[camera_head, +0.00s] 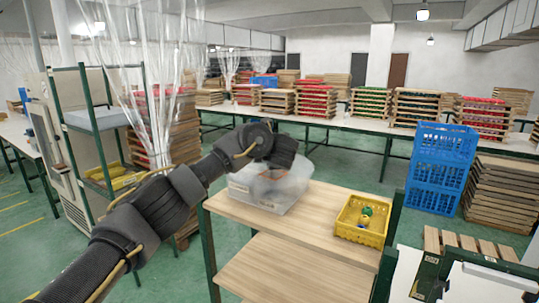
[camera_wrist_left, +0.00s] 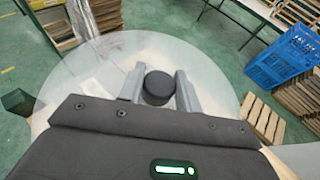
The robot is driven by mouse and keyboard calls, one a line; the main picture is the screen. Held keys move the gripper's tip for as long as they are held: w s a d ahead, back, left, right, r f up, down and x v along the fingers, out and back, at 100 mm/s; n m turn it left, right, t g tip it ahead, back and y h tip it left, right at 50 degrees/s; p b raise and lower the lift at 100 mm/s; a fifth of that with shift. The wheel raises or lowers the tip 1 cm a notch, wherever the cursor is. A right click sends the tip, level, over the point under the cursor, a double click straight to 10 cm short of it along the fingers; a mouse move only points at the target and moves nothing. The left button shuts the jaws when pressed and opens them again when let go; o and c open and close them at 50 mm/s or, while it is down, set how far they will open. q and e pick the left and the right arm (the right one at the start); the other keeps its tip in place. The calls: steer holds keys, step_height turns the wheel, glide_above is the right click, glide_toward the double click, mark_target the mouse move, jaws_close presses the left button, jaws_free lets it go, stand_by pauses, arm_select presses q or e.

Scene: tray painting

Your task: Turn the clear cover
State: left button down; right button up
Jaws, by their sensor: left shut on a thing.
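The clear cover (camera_wrist_left: 85,72) is a round transparent disc with a black knob (camera_wrist_left: 158,86) at its middle, in the left wrist view. My left gripper (camera_wrist_left: 158,88) has its two grey fingers on either side of the knob and is shut on it. In the head view my left arm reaches in from the left, and its hand is over a clear container (camera_head: 268,190) on the wooden table. The hand hides the knob there, and I cannot tell the cover's edge from the container. My right gripper is not in view.
A yellow basket (camera_head: 362,219) with small coloured items stands on the wooden table (camera_head: 310,228), right of the container. Blue crates (camera_head: 440,168) and stacked wooden trays (camera_head: 497,193) stand behind at the right. A green rack (camera_head: 85,125) stands at the left.

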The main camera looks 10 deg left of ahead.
arm_select(q)
steer(key=shift+r+n+g+y+p, duration=0.2)
steer(key=shift+n+g+y+p, duration=0.1)
steer(key=shift+n+y, duration=0.45)
steer(key=c, duration=1.4)
jaws_free()
steer(key=o, duration=0.4)
steer(key=shift+w+f, duration=0.1)
steer(key=shift+f, duration=0.05)
steer(key=shift+s+d, duration=0.25)
steer(key=shift+s, duration=0.1)
steer(key=b+v, duration=0.1)
steer(key=v, duration=0.4)
steer(key=b+v, duration=0.1)
steer(key=v, duration=0.4)
steer(key=shift+a+r, duration=0.15)
steer(key=shift+r, duration=0.1)
